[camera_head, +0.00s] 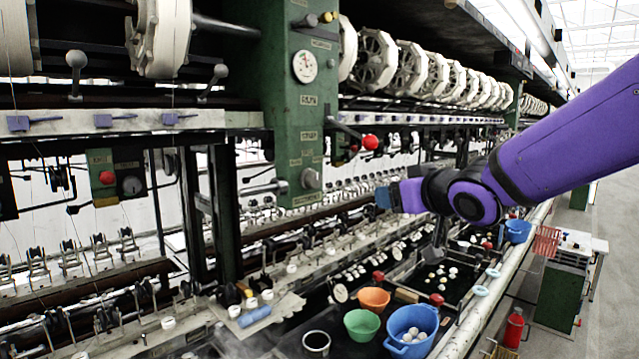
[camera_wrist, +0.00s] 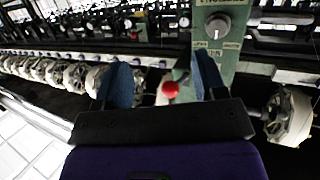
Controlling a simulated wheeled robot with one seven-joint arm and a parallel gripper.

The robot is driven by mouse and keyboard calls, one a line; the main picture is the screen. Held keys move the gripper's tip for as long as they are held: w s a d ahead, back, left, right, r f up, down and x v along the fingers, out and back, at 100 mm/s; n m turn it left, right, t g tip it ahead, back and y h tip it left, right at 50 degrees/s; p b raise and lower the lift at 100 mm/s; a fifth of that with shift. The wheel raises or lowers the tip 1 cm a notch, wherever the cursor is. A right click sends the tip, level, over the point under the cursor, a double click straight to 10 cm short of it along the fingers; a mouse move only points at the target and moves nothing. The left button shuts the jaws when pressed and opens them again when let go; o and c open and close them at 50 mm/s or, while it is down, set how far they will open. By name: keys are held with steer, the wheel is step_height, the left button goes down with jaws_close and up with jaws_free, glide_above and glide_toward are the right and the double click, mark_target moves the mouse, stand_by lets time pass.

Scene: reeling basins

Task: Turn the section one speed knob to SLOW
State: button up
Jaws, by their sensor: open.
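A round silver knob (camera_head: 311,178) sits low on the green post, with small label plates near it. It also shows in the wrist view (camera_wrist: 218,25), at the top, beyond my right finger. The labels are too small to read, so I cannot tell its setting or whether it is section one's. My gripper (camera_head: 388,196) is right of the knob in the head view, apart from it, pointing left. In the wrist view my gripper (camera_wrist: 160,72) has its two blue fingers spread, with nothing between them.
A lever with a red ball (camera_head: 370,142) sticks out from the green post (camera_head: 304,110), above my gripper. A round gauge (camera_head: 305,66) is higher on the post. White reels (camera_head: 376,60) line the machine. Blue (camera_head: 411,332), green and orange bowls stand below.

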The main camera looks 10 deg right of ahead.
mark_target(317, 182)
steer(key=w+a+n+y, duration=0.1)
steer(key=w+a+y, duration=0.1)
steer(key=w+a, duration=0.2)
steer(key=w+a+n+y, duration=0.1)
steer(key=w+a+y, duration=0.1)
steer(key=w+a, duration=0.2)
steer(key=w+a+n+y, duration=0.1)
steer(key=w+a+y, duration=0.1)
steer(key=w+a, duration=0.2)
steer(key=shift+w+a+n+y, duration=0.1)
steer(key=shift+a+n+y, duration=0.2)
steer(key=shift+y, duration=0.1)
steer(key=c, duration=0.9)
steer(key=shift+c, duration=0.2)
steer(key=n, duration=0.4)
steer(key=shift+n, duration=2.4)
